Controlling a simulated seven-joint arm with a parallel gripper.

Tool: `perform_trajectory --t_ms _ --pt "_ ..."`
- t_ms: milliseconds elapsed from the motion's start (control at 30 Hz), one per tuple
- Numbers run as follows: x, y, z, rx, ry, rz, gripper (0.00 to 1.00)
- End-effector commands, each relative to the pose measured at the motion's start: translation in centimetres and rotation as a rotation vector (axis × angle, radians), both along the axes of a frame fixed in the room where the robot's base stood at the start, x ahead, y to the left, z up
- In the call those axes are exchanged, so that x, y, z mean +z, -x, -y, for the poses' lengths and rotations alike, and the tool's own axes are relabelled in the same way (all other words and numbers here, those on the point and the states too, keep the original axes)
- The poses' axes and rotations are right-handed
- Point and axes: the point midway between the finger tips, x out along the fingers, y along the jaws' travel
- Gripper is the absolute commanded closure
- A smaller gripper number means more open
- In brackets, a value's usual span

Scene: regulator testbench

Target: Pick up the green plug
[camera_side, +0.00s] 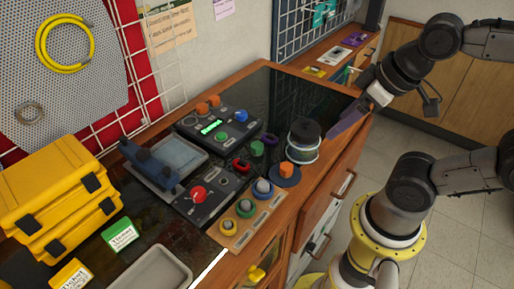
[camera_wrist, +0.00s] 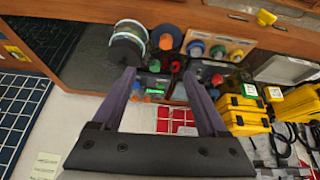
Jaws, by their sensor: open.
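The green plug (camera_side: 257,148) is a small green cylinder standing on the dark bench top, between the control panels and the jar. In the wrist view the green plug (camera_wrist: 154,66) shows small, between the fingertips in the picture but well beyond them. My gripper (camera_side: 333,135) has purple fingers and is held out over the right edge of the bench, past the jar and apart from the plug. In the wrist view my gripper (camera_wrist: 158,73) is open, with nothing between its fingers.
A dark-lidded jar (camera_side: 304,140) stands between my gripper and the plug. An orange block on a blue disc (camera_side: 285,175), a wooden board with knobs (camera_side: 246,215) and a panel with a red knob (camera_side: 203,197) are nearby. Dark bench top behind the jar is clear.

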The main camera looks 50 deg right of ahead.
Motion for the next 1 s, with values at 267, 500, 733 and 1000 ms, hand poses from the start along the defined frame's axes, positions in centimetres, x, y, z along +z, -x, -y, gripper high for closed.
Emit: perform_trajectory --t_ms 267,500,733,1000 --pt "3.1 -2.1 0.0 0.442 0.232 -0.013 0.24" --pt "5.3 -9.3 0.0 0.965 0.427 -0.131 0.24" --pt "3.1 -17.2 -0.1 1.347 0.471 -0.253 0.24" --pt "-2.2 -22.2 -0.2 1.451 0.393 -0.364 0.24"
